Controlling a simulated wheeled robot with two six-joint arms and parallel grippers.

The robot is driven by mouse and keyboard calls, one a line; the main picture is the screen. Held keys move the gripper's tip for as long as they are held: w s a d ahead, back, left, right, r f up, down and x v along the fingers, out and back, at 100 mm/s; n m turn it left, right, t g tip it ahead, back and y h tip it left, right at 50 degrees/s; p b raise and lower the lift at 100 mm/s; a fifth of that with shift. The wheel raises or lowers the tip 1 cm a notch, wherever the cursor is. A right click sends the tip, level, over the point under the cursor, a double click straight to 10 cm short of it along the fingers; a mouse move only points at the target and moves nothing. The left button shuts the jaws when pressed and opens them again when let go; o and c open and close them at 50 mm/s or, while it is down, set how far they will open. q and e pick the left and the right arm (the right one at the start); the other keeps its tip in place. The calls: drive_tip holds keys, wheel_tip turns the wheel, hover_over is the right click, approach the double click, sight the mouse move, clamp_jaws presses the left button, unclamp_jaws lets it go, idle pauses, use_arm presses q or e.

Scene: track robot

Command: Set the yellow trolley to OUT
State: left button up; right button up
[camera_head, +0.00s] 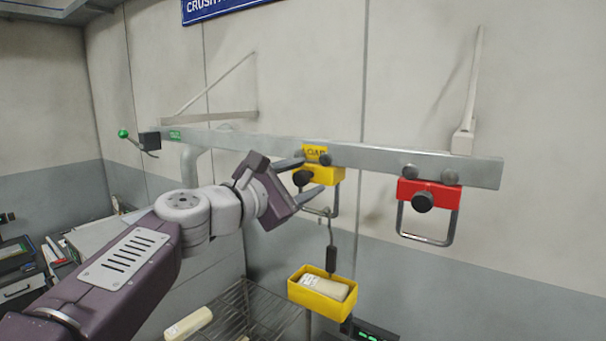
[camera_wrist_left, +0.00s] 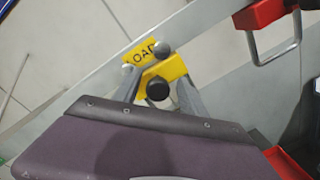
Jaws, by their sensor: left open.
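The yellow trolley (camera_head: 330,174) hangs from the grey rail (camera_head: 250,143) at a yellow LOAD label (camera_head: 314,152). It has a black knob (camera_head: 303,178) on its front and a metal loop below. A hook under the loop carries a yellow bin (camera_head: 316,304) with a pale block in it. My left gripper (camera_head: 312,176) is open at the trolley, one finger near its top and one lower down. In the left wrist view, the trolley (camera_wrist_left: 173,70) and its knob (camera_wrist_left: 157,89) show between the two fingers. My right gripper is not in view.
A red trolley (camera_head: 429,190) hangs farther right on the rail. A small green label (camera_head: 175,135), too small to read, and a green-knobbed lever (camera_head: 124,134) are at the rail's left end. A wire rack (camera_head: 262,312) stands below. The rail between the trolley and the green label looks clear.

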use_arm(q)
drive_tip(key=shift+a, duration=0.25)
clamp_jaws()
drive_tip(key=shift+d+f, duration=0.1)
drive_tip(key=shift+f, duration=0.1)
idle(0.9)
